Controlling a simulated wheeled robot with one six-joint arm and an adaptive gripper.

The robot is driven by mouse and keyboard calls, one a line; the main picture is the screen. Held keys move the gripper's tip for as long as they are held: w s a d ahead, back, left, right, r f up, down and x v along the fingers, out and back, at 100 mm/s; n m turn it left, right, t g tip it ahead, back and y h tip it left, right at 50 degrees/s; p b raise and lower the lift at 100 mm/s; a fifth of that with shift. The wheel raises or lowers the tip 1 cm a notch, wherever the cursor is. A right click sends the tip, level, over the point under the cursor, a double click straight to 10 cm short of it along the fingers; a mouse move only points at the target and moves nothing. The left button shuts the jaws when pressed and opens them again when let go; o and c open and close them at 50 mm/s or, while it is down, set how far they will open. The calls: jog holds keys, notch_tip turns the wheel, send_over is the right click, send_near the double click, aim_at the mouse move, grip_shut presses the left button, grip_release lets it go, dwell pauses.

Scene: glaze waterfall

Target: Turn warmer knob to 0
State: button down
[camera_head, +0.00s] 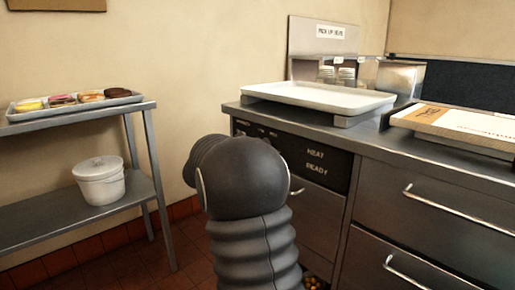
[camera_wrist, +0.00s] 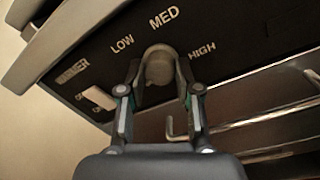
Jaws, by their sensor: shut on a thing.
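The warmer knob (camera_wrist: 158,62) is a rounded grey knob on the dark control panel (camera_wrist: 235,75). LOW, MED and HIGH are printed around it; no 0 mark is visible. My gripper (camera_wrist: 159,74) is shut on the knob, one finger on each side of it. I cannot tell which mark the knob points at. In the head view, my arm hides the knob and the gripper. The panel (camera_head: 336,178) shows there on the counter's front, with HEAT and READY printed on it.
A pale switch (camera_wrist: 98,97) sits left of the knob, by partly readable lettering. A white tray (camera_head: 320,96) rests on the counter above. A shelf (camera_head: 75,120) with a pastry tray and white tub (camera_head: 100,182) stands left.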

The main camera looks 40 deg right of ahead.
jog(key=c, duration=0.8)
grip_release()
jog(key=a, duration=0.4)
jog(key=s+a, duration=0.1)
jog(key=a, duration=0.7)
jog(key=shift+s+f, duration=0.25)
